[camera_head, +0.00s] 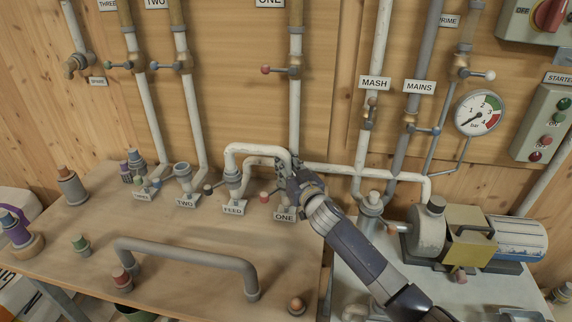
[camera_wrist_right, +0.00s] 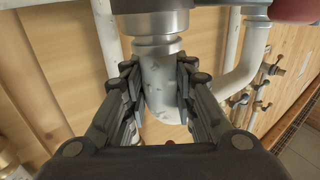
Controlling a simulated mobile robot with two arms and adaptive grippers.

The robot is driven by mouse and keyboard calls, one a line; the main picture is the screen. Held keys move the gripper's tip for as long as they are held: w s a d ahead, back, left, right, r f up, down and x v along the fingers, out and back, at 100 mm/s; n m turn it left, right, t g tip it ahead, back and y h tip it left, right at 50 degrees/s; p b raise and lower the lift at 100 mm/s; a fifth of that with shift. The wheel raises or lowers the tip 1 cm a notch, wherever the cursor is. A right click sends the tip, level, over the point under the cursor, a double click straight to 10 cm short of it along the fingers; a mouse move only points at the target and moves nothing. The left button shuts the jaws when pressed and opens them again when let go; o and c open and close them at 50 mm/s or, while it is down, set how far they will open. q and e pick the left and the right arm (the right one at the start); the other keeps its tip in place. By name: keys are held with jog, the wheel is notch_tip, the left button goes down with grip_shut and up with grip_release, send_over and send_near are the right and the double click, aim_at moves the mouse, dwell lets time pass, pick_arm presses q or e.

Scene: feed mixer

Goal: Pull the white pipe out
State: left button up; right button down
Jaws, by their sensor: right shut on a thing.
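The white pipe (camera_head: 257,149) is an upside-down U at the back of the bench. Its left end stands in the FEED socket (camera_head: 233,181), and its right end comes down behind my right gripper, above the ONE label (camera_head: 285,216). My right gripper (camera_head: 287,166) is shut on the white pipe near its right bend. In the right wrist view the fingers (camera_wrist_right: 160,88) press on both sides of a pale pipe length (camera_wrist_right: 158,75) below a grey collar. The gripper hides the pipe's right leg and most of the ONE socket. My left gripper is out of view.
A grey curved pipe (camera_head: 188,254) lies in front on the bench. The TWO socket (camera_head: 185,178) stands to the left. A pump (camera_head: 428,232) and the MASH and MAINS pipes are at the right. Bare bench lies between the sockets and the grey pipe.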

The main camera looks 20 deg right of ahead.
aim_at(286, 153)
jog(key=shift+r+p, duration=0.45)
jog(key=shift+r, duration=0.4)
jog(key=shift+r+p, duration=2.3)
jog(key=shift+r, duration=0.2)
